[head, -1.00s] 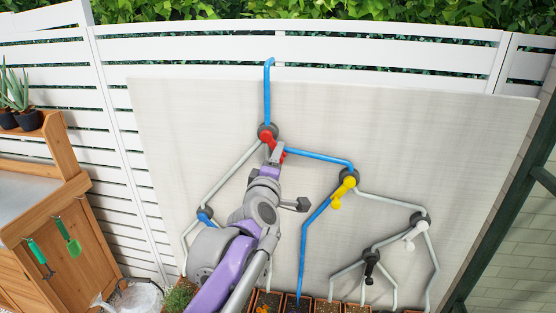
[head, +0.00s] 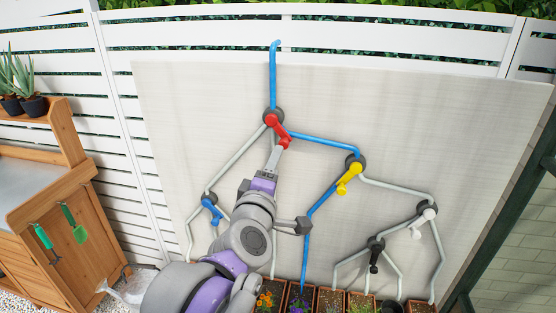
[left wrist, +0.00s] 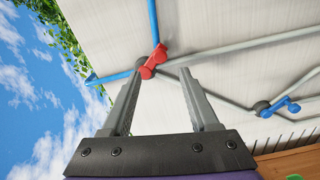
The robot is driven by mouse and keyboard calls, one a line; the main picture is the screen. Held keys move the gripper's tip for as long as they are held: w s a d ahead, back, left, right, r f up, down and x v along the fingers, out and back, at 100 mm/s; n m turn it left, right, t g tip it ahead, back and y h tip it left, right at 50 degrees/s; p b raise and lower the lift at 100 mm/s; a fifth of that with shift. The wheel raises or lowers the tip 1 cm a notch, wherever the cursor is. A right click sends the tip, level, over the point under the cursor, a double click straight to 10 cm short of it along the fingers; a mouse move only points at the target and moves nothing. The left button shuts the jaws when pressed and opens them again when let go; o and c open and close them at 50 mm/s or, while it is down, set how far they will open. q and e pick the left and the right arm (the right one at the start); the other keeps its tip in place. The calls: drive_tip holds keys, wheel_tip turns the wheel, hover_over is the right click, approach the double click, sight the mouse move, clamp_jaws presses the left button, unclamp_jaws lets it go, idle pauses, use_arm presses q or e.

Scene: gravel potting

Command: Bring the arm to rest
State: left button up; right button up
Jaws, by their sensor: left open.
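My left gripper (head: 275,160) is open and empty, just below the red valve lever (head: 279,132) on the pale board (head: 200,100). In the left wrist view the gripper (left wrist: 160,75) has its two fingers spread, and the red lever (left wrist: 154,61) shows beyond and between the fingertips, with nothing held. The red lever slants down to the right. My left arm rises from the bottom of the head view and hides part of the lower pipes. My right gripper is not in view.
A yellow lever (head: 348,178), a blue lever (head: 212,210), a white lever (head: 416,233) and a black lever (head: 374,262) sit on the branching pipes. Planters (head: 329,301) line the board's foot. A wooden bench (head: 60,215) stands left.

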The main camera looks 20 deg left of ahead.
use_arm(q)
drive_tip(key=shift+s+d, duration=0.1)
drive_tip(key=shift+s, duration=0.25)
drive_tip(key=s+d+f+m+g+h, duration=0.25)
drive_tip(key=s+f+m, duration=0.2)
drive_tip(key=f, duration=0.45)
drive_tip(key=s+d+f+m+g+h, duration=0.2)
drive_tip(key=s+d+f+m+g, duration=0.15)
drive_tip(key=f+m, duration=0.35)
drive_tip(key=s+d+f+m+g+h, duration=0.2)
drive_tip(key=s+d+f+m, duration=0.15)
drive_tip(key=f, duration=0.65)
drive_tip(key=s+a+f+m+g+y, duration=0.2)
drive_tip(key=s+a+f+m+g, duration=0.1)
drive_tip(key=s+f, duration=0.5)
drive_tip(key=shift+f+m+g, duration=0.4)
drive_tip(key=shift+f+g, duration=0.1)
drive_tip(key=shift+s, duration=0.1)
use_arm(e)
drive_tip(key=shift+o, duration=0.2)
